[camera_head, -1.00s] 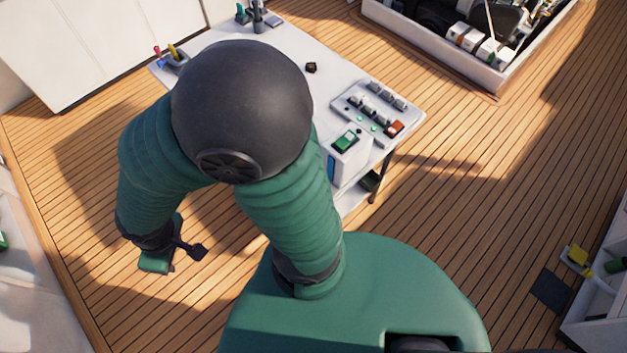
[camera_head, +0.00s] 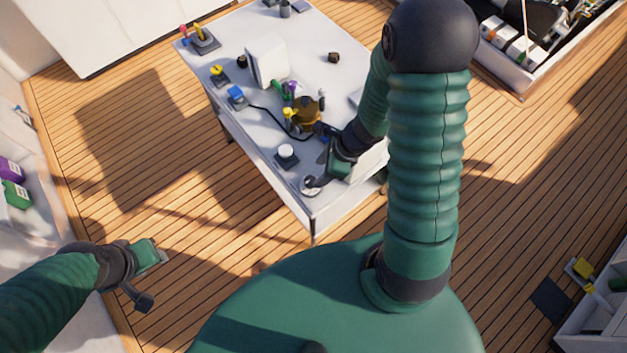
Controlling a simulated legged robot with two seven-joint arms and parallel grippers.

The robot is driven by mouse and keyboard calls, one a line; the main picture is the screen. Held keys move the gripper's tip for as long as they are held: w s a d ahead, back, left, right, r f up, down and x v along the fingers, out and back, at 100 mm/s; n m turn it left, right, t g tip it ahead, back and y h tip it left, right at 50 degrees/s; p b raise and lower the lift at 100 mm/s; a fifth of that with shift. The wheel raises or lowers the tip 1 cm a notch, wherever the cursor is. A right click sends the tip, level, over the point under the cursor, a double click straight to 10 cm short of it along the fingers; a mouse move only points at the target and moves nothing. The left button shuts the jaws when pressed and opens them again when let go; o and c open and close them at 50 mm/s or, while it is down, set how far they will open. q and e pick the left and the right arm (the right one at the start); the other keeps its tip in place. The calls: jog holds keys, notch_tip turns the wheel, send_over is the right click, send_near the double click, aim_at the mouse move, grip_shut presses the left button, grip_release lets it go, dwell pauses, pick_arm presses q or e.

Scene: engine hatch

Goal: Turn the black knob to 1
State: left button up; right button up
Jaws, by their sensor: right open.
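A small black knob-like piece (camera_head: 334,57) sits on the far part of the white table, and another small dark piece (camera_head: 241,61) stands near its left edge. I cannot tell which is the knob with a 1, as no markings are readable. My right gripper (camera_head: 318,156) is open over the near end of the table, apart from both pieces. One dark finger lies over or beside a pale round piece (camera_head: 308,190); contact is unclear. My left gripper (camera_head: 151,279) is low at the left, over the floor and away from the table; its opening is unclear.
A white upright panel (camera_head: 267,61) stands behind. My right arm hides the table's right side. An open hatch (camera_head: 520,75) is at upper right.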

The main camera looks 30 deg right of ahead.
aim_at(311, 180)
jog(key=b+x, duration=0.2)
jog(key=x, duration=0.3)
jog(key=shift+a+f, duration=0.25)
jog(key=shift+a, duration=0.05)
jog(key=shift+w+f, duration=0.15)
jog(key=shift+f, duration=0.15)
pick_arm(q)
jog(key=f, duration=0.3)
jog(key=shift+a, duration=0.2)
jog(key=shift+r, duration=0.1)
pick_arm(e)
jog(key=shift+c, duration=0.6)
pick_arm(q)
jog(key=shift+s, duration=0.15)
pick_arm(e)
jog(key=shift+r, duration=0.1)
grip_shut()
